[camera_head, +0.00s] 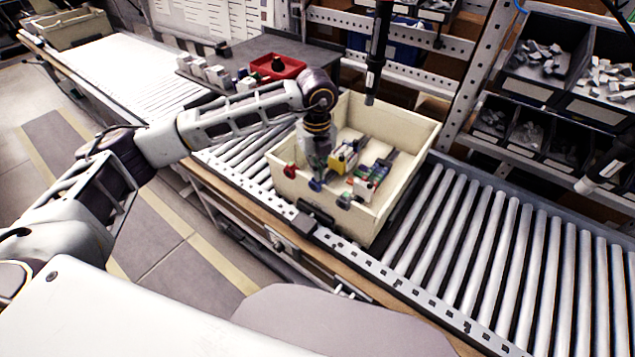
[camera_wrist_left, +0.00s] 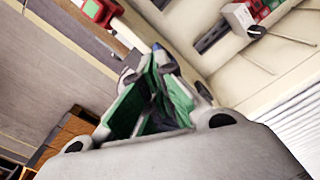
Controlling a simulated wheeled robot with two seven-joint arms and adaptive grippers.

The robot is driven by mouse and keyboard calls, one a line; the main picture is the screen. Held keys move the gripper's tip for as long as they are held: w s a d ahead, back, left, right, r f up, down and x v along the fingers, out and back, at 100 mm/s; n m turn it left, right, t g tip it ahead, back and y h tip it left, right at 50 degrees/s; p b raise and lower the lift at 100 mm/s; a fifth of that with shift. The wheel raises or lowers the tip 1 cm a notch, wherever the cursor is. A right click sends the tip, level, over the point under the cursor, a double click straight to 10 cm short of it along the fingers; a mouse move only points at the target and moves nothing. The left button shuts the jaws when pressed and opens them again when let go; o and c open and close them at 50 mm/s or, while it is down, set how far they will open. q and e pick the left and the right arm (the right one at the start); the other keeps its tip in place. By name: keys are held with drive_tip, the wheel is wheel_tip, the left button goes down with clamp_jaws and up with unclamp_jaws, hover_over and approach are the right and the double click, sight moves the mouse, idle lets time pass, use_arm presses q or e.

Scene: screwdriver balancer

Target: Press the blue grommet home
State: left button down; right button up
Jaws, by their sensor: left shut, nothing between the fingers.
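The blue grommet (camera_head: 316,185) sits at the front wall of the cream box (camera_head: 393,213), between a red grommet (camera_head: 290,171) and a green one (camera_head: 344,201). My left gripper (camera_head: 317,168) is shut and empty, pointing down inside the box just behind the blue grommet. In the left wrist view its green-padded fingers (camera_wrist_left: 156,62) come together, with a small bit of blue (camera_wrist_left: 156,46) just past their tips. Whether they touch the grommet cannot be told. The red grommet also shows in the left wrist view (camera_wrist_left: 94,9). My right gripper is not seen.
Yellow and white parts (camera_head: 345,157) and more blocks (camera_head: 368,180) lie in the box to the gripper's right. A dark tool (camera_head: 376,55) hangs over the box's back. The box stands on a roller conveyor (camera_head: 480,240). A red tray (camera_head: 278,68) is behind.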

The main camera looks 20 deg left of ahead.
use_arm(q)
drive_tip(key=shift+f+b, duration=0.4)
drive_tip(key=shift+f, duration=0.15)
idle(0.6)
drive_tip(key=shift+r, duration=0.1)
drive_tip(key=shift+r+p, duration=1.25)
drive_tip(key=shift+r, duration=1.25)
